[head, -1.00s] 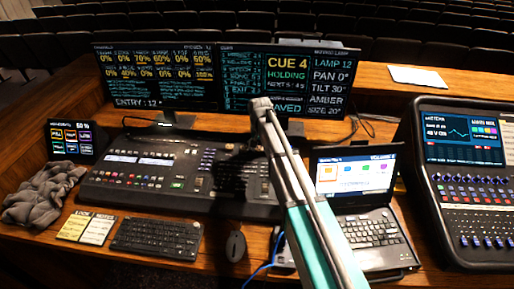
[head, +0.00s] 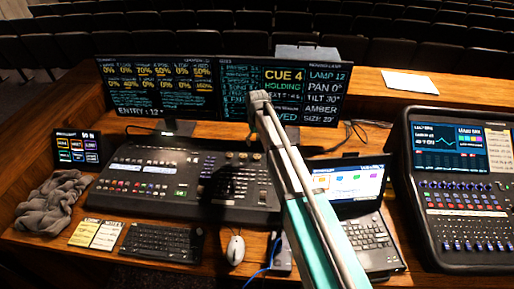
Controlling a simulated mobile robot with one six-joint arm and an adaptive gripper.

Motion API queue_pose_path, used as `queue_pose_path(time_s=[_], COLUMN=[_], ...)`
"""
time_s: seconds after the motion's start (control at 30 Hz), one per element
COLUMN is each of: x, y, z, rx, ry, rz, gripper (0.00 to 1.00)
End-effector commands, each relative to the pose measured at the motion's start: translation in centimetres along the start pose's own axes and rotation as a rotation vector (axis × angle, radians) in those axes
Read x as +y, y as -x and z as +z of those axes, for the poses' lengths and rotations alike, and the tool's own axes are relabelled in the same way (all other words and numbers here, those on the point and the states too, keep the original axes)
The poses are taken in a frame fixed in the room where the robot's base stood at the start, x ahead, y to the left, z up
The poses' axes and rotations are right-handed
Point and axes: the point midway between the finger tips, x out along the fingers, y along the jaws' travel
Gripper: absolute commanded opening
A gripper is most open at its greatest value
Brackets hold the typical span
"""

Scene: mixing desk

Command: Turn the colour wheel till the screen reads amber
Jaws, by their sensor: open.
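The right-hand monitor (head: 235,99) shows CUE 4, HOLDING, and a lamp column with LAMP 12, PAN 0°, TILT 30° and the word AMBER. The lighting console (head: 125,185) lies below the monitors, with rows of buttons and small round knobs near its upper right. I cannot tell which control is the colour wheel; a dark patch and my arm cover part of the console's right side. My grey and teal arm rises from the bottom right to a joint in front of the monitor. My gripper cannot be made out; what lies beyond that joint is hidden or lost in the dark.
A keyboard (head: 160,243), white mouse (head: 235,250) and notes (head: 97,233) lie in front. A crumpled grey cloth (head: 52,204) and small screen (head: 78,150) are left. An open laptop (head: 368,235) and sound mixer (head: 465,205) stand right. Paper (head: 410,82) lies behind.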

Motion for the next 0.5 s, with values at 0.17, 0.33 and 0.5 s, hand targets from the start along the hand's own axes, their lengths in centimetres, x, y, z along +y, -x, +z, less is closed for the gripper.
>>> queue_pose_path(time_s=[0.17,0.33,0.5], x=[0.0,-0.1,-0.1], y=[3.8,5.2,5.5], z=[0.0,0.0,0.0], rx=[0.0,0.0,0.0], ry=[0.2,0.327,0.375], rz=[0.0,0.0,0.0], gripper=[0.83,0.83,0.83])
